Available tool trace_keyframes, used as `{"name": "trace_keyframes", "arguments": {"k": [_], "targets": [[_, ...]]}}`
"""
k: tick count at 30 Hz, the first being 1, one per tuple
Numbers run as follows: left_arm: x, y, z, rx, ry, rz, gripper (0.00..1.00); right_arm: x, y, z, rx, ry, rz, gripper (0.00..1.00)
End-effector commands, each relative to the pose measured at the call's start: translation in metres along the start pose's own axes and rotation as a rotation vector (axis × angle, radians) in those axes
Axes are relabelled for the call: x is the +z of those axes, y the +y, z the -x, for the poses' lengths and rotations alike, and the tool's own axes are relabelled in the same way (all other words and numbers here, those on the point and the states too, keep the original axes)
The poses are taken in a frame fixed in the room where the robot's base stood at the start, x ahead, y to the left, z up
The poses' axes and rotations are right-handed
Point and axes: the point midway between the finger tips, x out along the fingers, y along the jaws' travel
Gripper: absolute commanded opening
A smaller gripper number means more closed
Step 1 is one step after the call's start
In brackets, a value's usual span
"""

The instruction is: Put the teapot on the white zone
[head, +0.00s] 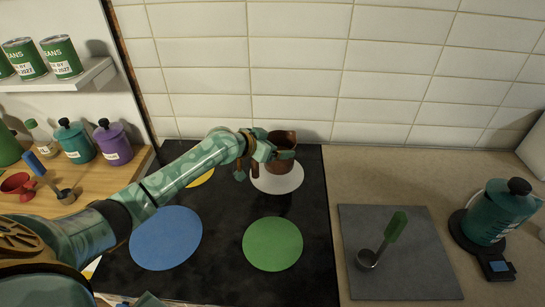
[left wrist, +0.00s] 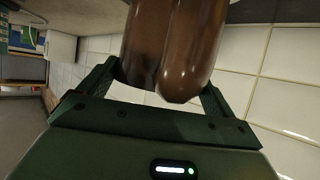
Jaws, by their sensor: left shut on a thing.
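The brown teapot (head: 283,141) is at the back of the dark panel, over the white zone (head: 278,184). My left gripper (head: 262,152) reaches it from the left and is shut on it. In the left wrist view the shiny brown teapot part (left wrist: 165,45) lies between the two fingers of the left gripper (left wrist: 160,88). The teapot looks upright. The arm and teapot hide the back part of the white zone. I cannot tell whether the teapot's base touches the zone or is slightly above it. My right gripper is not in view.
The dark panel (head: 225,290) also bears blue (head: 166,238), green (head: 272,244) and partly hidden yellow (head: 202,179) zones. Right are a grey mat (head: 415,275) with a green-handled ladle (head: 396,226) and a teal canister (head: 497,215). A tiled wall (head: 330,70) stands close behind.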

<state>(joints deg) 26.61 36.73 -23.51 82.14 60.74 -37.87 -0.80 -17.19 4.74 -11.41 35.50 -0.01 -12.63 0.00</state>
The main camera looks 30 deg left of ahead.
Motion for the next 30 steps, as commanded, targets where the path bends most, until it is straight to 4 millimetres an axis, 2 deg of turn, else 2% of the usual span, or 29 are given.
{"name": "trace_keyframes", "arguments": {"k": [3, 8, 20, 21, 22, 30], "targets": [[0.012, -0.011, -0.007, -0.003, 0.002, 0.002, 0.37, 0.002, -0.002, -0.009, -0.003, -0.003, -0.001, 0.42], [0.032, -0.009, -0.018, -0.002, 0.002, 0.002, 0.37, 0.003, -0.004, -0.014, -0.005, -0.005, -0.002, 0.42], [0.036, -0.009, -0.020, -0.002, 0.003, 0.000, 0.37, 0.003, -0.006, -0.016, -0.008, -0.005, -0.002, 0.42], [0.037, -0.008, -0.020, -0.002, 0.000, 0.000, 0.96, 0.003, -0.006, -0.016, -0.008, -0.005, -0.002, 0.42], [0.037, -0.008, -0.020, -0.002, 0.000, 0.000, 1.00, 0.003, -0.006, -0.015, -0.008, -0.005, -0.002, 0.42], [0.032, -0.008, -0.017, -0.002, 0.001, 0.000, 1.00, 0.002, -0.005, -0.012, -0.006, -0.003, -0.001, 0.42]]}}
